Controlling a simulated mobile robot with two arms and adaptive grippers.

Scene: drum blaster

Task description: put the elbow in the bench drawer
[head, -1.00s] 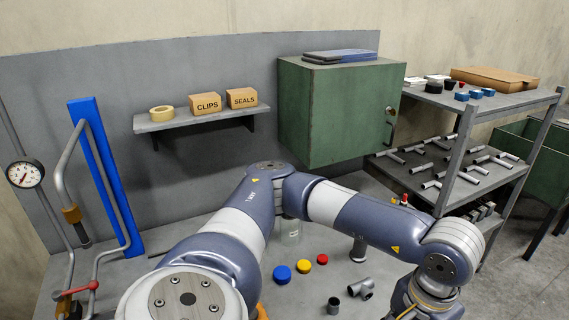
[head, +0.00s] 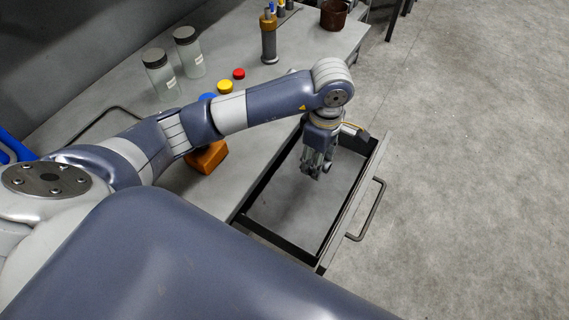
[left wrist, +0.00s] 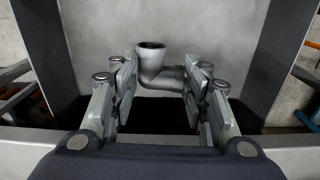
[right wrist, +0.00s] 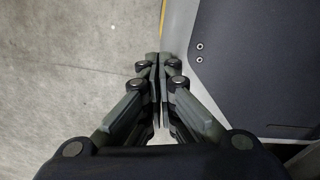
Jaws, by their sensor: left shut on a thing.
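The grey pipe elbow (left wrist: 155,68) is between the fingers of my left gripper (left wrist: 160,90), which is shut on it. One open end of the elbow faces up in the left wrist view. In the head view my left gripper (head: 316,170) points down over the open bench drawer (head: 285,210), and the elbow is hard to make out there. The drawer floor also shows behind the elbow in the left wrist view (left wrist: 215,30). I cannot tell whether the elbow touches the floor. My right gripper (right wrist: 160,75) is shut and empty.
The drawer handle (head: 370,210) sticks out on the right. On the bench (head: 112,112) stand two glass jars (head: 187,52), blue, yellow (head: 225,87) and red (head: 239,73) caps, an orange block (head: 207,157) and a tool holder (head: 268,40). The floor right is clear.

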